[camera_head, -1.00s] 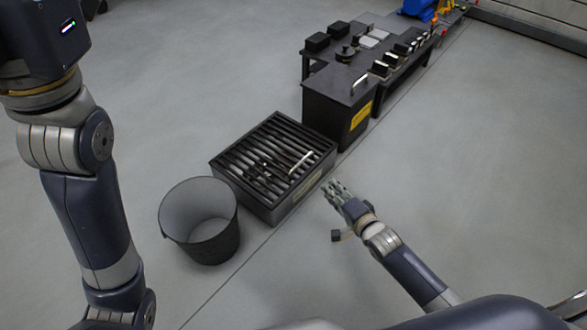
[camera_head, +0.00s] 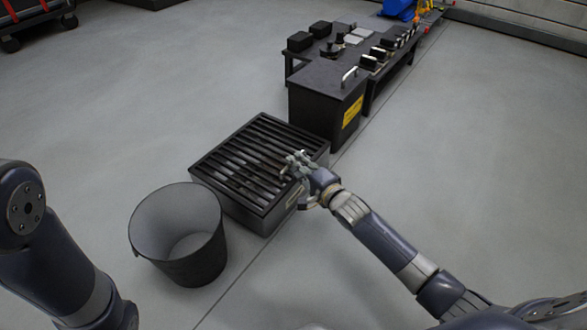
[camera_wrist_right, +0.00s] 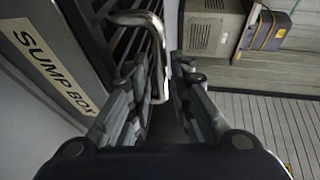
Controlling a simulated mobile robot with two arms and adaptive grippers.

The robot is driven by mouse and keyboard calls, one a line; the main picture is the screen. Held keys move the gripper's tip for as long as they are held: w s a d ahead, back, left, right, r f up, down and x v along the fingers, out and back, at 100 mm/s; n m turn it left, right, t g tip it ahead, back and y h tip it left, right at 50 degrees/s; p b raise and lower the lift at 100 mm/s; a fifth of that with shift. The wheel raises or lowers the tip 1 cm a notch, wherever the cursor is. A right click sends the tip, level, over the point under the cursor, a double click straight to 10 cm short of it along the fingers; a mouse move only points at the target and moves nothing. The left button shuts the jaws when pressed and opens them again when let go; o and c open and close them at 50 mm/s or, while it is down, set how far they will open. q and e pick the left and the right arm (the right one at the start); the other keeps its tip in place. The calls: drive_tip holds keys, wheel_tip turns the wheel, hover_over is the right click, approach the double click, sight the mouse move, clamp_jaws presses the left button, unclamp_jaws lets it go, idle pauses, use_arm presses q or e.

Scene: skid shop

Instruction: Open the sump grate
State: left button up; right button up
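The sump box (camera_head: 290,207) is a dark box on the floor in the middle of the head view. Its slatted black grate (camera_head: 240,158) lies flat across the top. My right gripper (camera_head: 291,163) is over the grate's right edge and hides the handle there in the head view. In the right wrist view, the silver bar handle (camera_wrist_right: 155,38) reaches between the two spread fingers of my right gripper (camera_wrist_right: 162,85), near the left finger. The "SUMP BOX" label (camera_wrist_right: 45,65) is at the left. My left arm shows at the left, but its gripper is out of view.
A grey bucket (camera_head: 180,245) stands on the floor close in front of the sump box. A black lidded box (camera_head: 322,110) with a yellow label stands just behind it. A low black bench (camera_head: 376,92) with several parts is farther back. The floor at right is clear.

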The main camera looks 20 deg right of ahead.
drive_tip(key=shift+b+x, duration=0.65)
drive_tip(key=shift+x, duration=0.75)
drive_tip(key=shift+s, duration=0.1)
clamp_jaws()
drive_tip(key=shift+r, duration=0.1)
